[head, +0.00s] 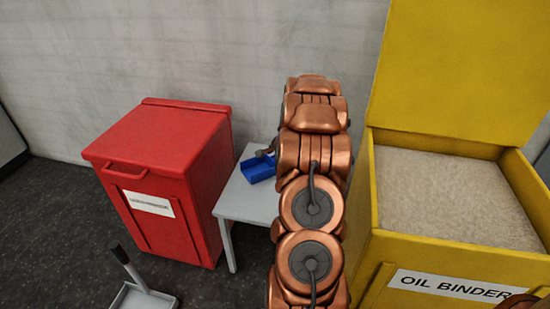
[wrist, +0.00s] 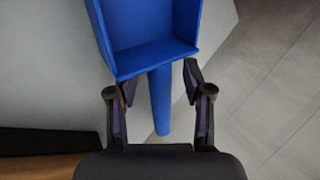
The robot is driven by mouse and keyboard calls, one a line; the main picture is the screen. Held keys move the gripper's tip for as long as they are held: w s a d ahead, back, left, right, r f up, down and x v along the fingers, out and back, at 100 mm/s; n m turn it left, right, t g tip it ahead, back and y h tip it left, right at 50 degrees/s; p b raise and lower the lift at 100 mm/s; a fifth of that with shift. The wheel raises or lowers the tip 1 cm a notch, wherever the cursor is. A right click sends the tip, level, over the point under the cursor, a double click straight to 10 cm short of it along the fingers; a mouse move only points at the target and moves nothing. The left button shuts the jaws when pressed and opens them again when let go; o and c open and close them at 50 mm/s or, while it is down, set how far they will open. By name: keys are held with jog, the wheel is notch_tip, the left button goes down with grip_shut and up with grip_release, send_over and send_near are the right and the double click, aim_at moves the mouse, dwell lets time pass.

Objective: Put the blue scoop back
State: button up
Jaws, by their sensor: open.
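The blue scoop (head: 257,168) lies on a small light grey table (head: 246,203) between the red bin and the yellow box in the head view. In the wrist view the scoop (wrist: 152,55) shows its open tray at the top and its round handle pointing down toward me. My gripper (wrist: 150,85) is open, with one finger on each side of the handle. The handle lies between the fingers with gaps on both sides. In the head view my arm hides the right part of the table, and the gripper is mostly hidden.
A closed red bin (head: 165,175) stands left of the table. An open yellow box (head: 400,270) labelled OIL BINDER, full of pale granules (head: 445,195), stands to the right. A dustpan-like tool (head: 143,296) is on the dark floor at the lower left. A wall is behind.

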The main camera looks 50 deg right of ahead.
jog(key=p+v, duration=0.3)
jog(key=v, duration=0.8)
jog(key=w+a+r+n+y, duration=0.1)
jog(key=a+r+n, duration=0.1)
jog(key=a, duration=0.6)
jog(key=w+a+r+n+y, duration=0.1)
jog(key=w+a+r+n, duration=0.15)
jog(key=a, duration=0.55)
jog(key=s+a+r+n+g+y, duration=0.1)
jog(key=s+a+n+g, duration=0.15)
jog(key=a, duration=0.65)
jog(key=s+a+r+n+g+y, duration=0.15)
jog(key=s+a+n, duration=0.25)
jog(key=a, duration=0.5)
jog(key=s+a+r+n+g, duration=0.25)
jog(key=s+a+n, duration=0.35)
jog(key=s+a, duration=0.55)
jog(key=s+n+g+h, duration=0.2)
jog(key=s+n+g, duration=0.1)
jog(key=s, duration=1.1)
jog(key=shift+s+a+r+n, duration=0.2)
jog(key=shift+a+n, duration=0.2)
jog(key=shift+n, duration=0.4)
